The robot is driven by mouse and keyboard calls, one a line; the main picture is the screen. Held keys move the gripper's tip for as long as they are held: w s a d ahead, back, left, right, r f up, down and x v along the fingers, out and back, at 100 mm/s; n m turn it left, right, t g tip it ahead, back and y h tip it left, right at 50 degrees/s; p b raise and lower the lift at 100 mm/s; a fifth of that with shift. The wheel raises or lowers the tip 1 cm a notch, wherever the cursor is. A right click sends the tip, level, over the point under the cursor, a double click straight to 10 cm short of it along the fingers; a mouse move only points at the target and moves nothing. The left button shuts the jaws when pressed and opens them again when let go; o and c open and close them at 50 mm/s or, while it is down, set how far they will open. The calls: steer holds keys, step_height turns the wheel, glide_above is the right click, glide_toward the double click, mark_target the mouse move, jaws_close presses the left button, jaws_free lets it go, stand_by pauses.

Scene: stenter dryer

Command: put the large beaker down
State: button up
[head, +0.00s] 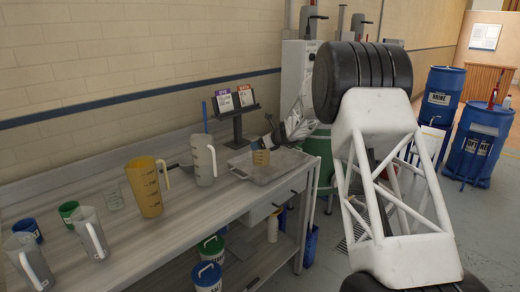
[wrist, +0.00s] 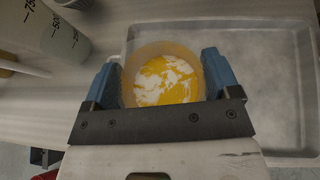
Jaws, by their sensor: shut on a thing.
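A clear beaker with dark graduation marks (head: 261,157) holds a yellow liquid. In the wrist view the beaker (wrist: 164,78) is seen from above, with white streaks swirled in the yellow. My gripper (wrist: 161,76) is shut on it, a blue finger on each side. In the head view my gripper (head: 270,143) is partly hidden behind my arm and the beaker. The beaker looks upright over the shallow grey tray (head: 238,174); in the wrist view it overlaps the left part of the tray (wrist: 275,95). I cannot tell whether it touches the tray floor.
A yellow jug (head: 149,188), an empty glass beaker (head: 113,196), clear jugs and small cups stand further left. A sign stand (head: 237,123) is behind. The tray's right part is empty.

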steer(key=shift+w+a, duration=0.15)
steer(key=shift+w, duration=1.25)
steer(key=shift+f, duration=0.15)
steer(key=shift+f, duration=1.65)
steer(key=shift+f, duration=0.15)
steer(key=o, duration=1.4)
steer(key=shift+c, duration=0.2)
steer(key=shift+s+d+r, duration=0.4)
steer(key=shift+r, duration=0.05)
steer(key=v, duration=1)
steer(key=shift+s+d, duration=0.25)
